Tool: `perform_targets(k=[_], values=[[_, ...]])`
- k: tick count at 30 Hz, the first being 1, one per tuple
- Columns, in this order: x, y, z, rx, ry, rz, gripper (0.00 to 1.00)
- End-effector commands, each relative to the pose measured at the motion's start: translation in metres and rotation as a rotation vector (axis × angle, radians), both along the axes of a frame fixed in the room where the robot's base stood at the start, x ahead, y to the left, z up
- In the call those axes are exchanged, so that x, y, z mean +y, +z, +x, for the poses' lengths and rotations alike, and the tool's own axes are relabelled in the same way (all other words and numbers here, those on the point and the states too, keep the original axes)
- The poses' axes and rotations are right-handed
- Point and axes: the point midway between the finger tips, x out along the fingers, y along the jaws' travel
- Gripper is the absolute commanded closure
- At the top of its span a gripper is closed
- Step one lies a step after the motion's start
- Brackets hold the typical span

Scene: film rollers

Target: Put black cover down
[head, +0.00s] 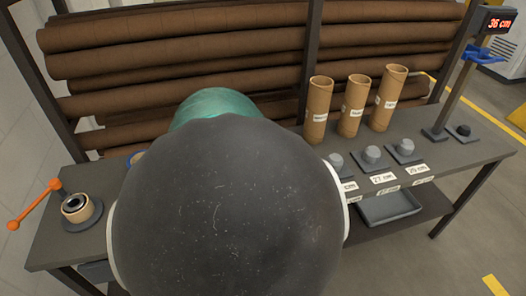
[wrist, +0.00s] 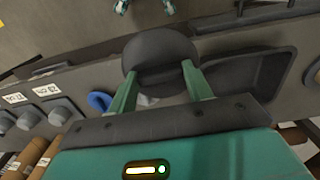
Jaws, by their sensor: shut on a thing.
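The black cover (wrist: 160,48) is a dark round piece at the upper middle of the wrist view. My gripper (wrist: 160,76) has its two green fingers on either side of the cover and is shut on it. The cover overlaps the edge of the grey bench in that view; I cannot tell how high it is above it. In the head view my own dark arm link fills the middle and hides the gripper and the cover.
The bench (head: 475,150) carries three cardboard tubes (head: 353,105), grey knobs (head: 371,154) with length labels, and an orange-handled device (head: 76,208) at left. A display (head: 497,20) reads 36 cm. A dark tray (wrist: 262,82) and a blue ring-like part (wrist: 99,101) flank the gripper.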

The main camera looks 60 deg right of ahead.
Motion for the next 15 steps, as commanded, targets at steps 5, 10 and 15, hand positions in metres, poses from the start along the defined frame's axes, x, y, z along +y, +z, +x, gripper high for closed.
perform_targets(k=[5,10,15], values=[[0.001,0.000,-0.003,0.001,-0.003,-0.001,0.74],[-0.011,-0.008,0.007,0.002,-0.004,0.004,0.74],[-0.035,-0.022,0.025,0.001,-0.003,0.004,0.74]])
